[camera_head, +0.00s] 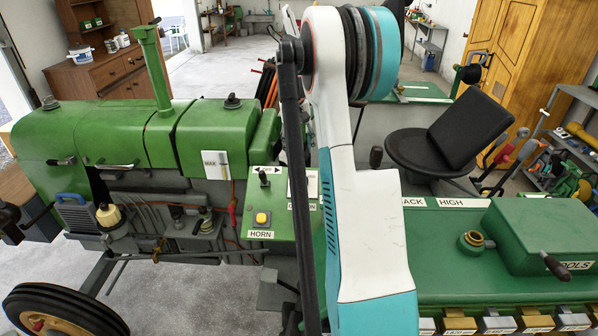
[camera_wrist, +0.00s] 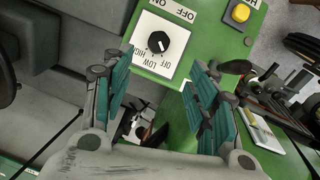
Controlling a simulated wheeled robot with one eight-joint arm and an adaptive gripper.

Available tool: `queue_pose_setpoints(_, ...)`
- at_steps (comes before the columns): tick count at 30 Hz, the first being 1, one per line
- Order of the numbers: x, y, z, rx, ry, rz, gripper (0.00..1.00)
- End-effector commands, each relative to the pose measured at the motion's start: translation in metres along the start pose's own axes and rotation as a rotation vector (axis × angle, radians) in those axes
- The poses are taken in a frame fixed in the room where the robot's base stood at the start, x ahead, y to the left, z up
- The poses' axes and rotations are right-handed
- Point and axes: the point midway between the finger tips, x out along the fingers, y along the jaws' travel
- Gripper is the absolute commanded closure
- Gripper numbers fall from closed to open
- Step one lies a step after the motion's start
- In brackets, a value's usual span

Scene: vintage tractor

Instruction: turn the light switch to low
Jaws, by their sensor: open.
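The light switch is a round black knob (camera_wrist: 157,43) on a white plate marked OFF, LOW and HIGH in the wrist view. The plate is on the green control panel (camera_wrist: 181,77). Which mark the knob points to is too small to tell. My gripper (camera_wrist: 162,64) is open and empty, its teal fingers on either side of the lower part of the plate in the picture, with the knob beyond the fingertips. In the head view my arm covers much of the panel; part of the white plate (camera_head: 311,184) shows, but the knob and fingers are hidden.
A yellow horn button (camera_head: 261,218) and a black toggle lever (camera_head: 264,178) stand on the same panel, left of my arm. A black seat (camera_head: 450,140) and a green toolbox (camera_head: 545,235) are to the right. The green tractor hood (camera_head: 215,135) lies left.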

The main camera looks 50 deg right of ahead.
Motion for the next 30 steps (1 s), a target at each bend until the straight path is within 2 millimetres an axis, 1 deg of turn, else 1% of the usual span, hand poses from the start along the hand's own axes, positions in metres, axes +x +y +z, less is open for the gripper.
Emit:
queue_pose_setpoints(5, 0.017, 0.003, -0.001, 0.005, -0.004, 0.002, 0.47)
queue_pose_setpoints(8, 0.033, 0.003, -0.001, 0.005, -0.004, 0.001, 0.47)
queue_pose_setpoints(15, 0.081, 0.003, -0.001, 0.004, -0.003, 0.001, 0.47)
queue_pose_setpoints(21, 0.115, 0.003, 0.000, 0.004, -0.002, 0.001, 0.47)
queue_pose_setpoints(25, 0.129, 0.002, -0.001, 0.003, -0.002, 0.001, 0.47)
queue_pose_setpoints(30, 0.137, 0.002, 0.000, 0.003, -0.002, 0.001, 0.47)
